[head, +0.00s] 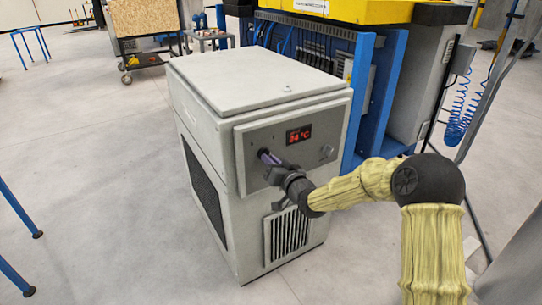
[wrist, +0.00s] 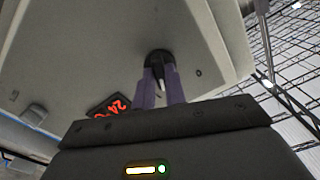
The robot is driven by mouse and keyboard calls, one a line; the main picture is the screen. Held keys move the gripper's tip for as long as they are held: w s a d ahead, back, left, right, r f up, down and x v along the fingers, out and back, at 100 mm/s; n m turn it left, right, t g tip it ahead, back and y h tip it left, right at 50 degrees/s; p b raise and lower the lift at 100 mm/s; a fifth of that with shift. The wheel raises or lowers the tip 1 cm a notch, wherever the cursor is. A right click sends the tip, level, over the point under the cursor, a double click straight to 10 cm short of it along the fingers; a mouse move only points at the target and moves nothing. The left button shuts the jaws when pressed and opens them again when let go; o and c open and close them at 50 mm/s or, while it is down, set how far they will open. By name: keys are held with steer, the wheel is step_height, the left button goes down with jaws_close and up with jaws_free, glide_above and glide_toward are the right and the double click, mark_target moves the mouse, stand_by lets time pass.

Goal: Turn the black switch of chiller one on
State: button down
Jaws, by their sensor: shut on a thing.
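The chiller (head: 225,215) is a pale grey box standing on the floor. Its front panel carries a lit red display (head: 299,135) reading 24 °C; the display also shows in the wrist view (wrist: 112,106). The black switch (wrist: 158,57) is a round knob on the panel, left of the display in the head view, with a white mark on it. My gripper (head: 266,156) is at the switch, and its two purple fingers (wrist: 160,85) are shut on it from either side. In the head view the fingers mostly hide the switch.
A vent grille (head: 287,235) is low on the chiller's front. A blue frame with yellow-topped machinery (head: 385,85) stands close behind. Blue table legs (head: 18,235) are at the left edge. Floor left of the chiller is clear.

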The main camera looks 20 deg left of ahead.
steer(key=m+p, duration=0.2)
steer(key=m, duration=0.2)
steer(key=shift+f, duration=0.1)
stand_by(0.3)
steer(key=c, duration=1.4)
jaws_free()
steer(key=shift+c, duration=0.2)
steer(key=p+v, duration=0.2)
steer(key=v, duration=1.5)
steer(key=shift+s, duration=0.2)
steer(key=shift+d, duration=0.2)
